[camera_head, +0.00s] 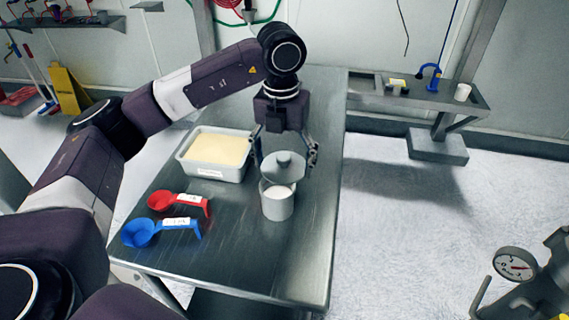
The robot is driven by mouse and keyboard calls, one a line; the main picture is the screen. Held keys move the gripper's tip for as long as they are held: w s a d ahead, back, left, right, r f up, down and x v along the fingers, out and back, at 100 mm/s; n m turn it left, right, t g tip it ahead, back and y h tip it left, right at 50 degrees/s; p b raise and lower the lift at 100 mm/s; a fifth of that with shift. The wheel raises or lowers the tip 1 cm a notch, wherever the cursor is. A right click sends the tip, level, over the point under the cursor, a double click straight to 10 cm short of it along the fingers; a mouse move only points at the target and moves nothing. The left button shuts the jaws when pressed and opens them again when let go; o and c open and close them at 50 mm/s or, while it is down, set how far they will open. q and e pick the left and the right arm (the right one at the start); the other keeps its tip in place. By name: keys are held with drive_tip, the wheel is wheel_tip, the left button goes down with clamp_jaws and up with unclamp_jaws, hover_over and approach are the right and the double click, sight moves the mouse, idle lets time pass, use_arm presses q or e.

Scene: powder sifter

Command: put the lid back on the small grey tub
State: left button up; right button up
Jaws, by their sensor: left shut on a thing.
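The small grey tub (278,206) stands upright on the steel table, with white contents showing near its top. Its round grey lid (283,168) with a small knob is just above and slightly behind the tub's opening, over its rim. Whether the lid touches the rim at the back cannot be told. My left gripper (284,158) reaches down from above and is shut on the lid, with a finger on each side of it. My right gripper does not show.
A grey tray of pale yellow powder (187,164) stands left of the tub. A red scoop (163,201) and a blue scoop (140,232) lie at the table's left front. The steel table (255,261) is clear in front. A gauge (515,264) stands at right.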

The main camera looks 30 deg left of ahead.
sight(278, 157)
use_arm(q)
drive_tip(key=n, duration=0.4)
drive_tip(key=w+a+n, duration=0.1)
drive_tip(key=n, duration=0.1)
drive_tip(key=shift+w+a+f, duration=0.1)
drive_tip(key=shift+f, duration=0.2)
drive_tip(key=n, duration=0.4)
drive_tip(key=w+a+n, duration=0.1)
drive_tip(key=n, duration=0.1)
drive_tip(key=shift+a+f, duration=0.1)
drive_tip(key=shift+f, duration=0.2)
drive_tip(key=shift+s+f+b, duration=0.1)
drive_tip(key=shift+f+b, duration=1.4)
drive_tip(key=shift+f, duration=0.85)
drive_tip(key=shift+f+b, duration=0.55)
drive_tip(key=shift+f, duration=0.3)
drive_tip(key=shift+f, duration=0.15)
drive_tip(key=o, duration=1.2)
drive_tip(key=shift+o, duration=0.8)
